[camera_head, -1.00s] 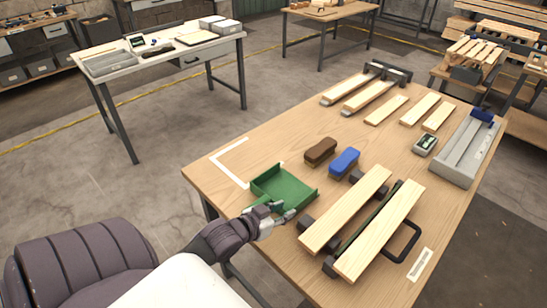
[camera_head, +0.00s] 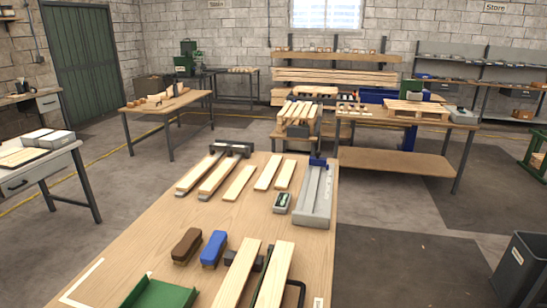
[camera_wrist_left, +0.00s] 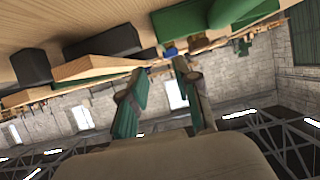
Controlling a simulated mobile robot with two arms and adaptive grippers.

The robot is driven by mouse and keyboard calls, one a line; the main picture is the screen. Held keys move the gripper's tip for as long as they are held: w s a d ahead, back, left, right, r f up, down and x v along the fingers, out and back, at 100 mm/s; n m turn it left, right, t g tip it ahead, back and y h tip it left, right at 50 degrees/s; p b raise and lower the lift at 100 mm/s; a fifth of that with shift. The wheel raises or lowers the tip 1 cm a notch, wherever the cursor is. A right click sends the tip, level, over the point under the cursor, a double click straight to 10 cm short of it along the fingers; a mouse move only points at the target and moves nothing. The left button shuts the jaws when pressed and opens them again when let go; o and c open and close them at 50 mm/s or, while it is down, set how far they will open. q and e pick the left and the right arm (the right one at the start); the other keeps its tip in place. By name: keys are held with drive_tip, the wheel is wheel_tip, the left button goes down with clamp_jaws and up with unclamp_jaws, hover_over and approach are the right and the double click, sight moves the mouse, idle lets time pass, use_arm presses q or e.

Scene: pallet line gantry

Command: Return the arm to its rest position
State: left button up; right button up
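My left gripper shows in the left wrist view (camera_wrist_left: 160,70), its two green-padded fingers apart with nothing between them. The wrist picture is upside down, with the wooden table (camera_wrist_left: 45,25) along the top. The green dustpan (camera_head: 160,295) lies on the near left of the workbench (camera_head: 215,218), cut off by the bottom edge of the head view. A green thing, likely the dustpan (camera_wrist_left: 235,12), shows beyond the fingers in the wrist view, apart from them. Neither gripper shows in the head view, and my right gripper is in no view.
A brown brush (camera_head: 187,246) and a blue brush (camera_head: 213,249) lie by the dustpan. Planks on a clamp fixture (camera_head: 237,272) fill the near right. Several slats (camera_head: 238,183) and a grey jig (camera_head: 314,195) lie farther back. A grey bin (camera_head: 520,268) stands on the floor right.

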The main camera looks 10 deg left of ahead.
use_arm(q)
drive_tip(key=s+d+f+g, duration=0.1)
drive_tip(key=d, duration=0.1)
drive_tip(key=s+d+f+g, duration=0.1)
drive_tip(key=s+d, duration=0.1)
drive_tip(key=s+d+f+g, duration=0.2)
drive_tip(key=s+d+f+m+g, duration=0.1)
drive_tip(key=s+d+f+g, duration=0.1)
drive_tip(key=s+d+g, duration=0.6)
drive_tip(key=s+a+f+t, duration=0.1)
drive_tip(key=s+f, duration=0.1)
drive_tip(key=f, duration=1)
drive_tip(key=s+a+f, duration=0.1)
drive_tip(key=f, duration=1.2)
drive_tip(key=s+a+f+g, duration=0.1)
drive_tip(key=s+a+f, duration=0.1)
drive_tip(key=s+f, duration=1.5)
drive_tip(key=shift+a+m+y+b, duration=0.3)
drive_tip(key=shift+a+b, duration=0.1)
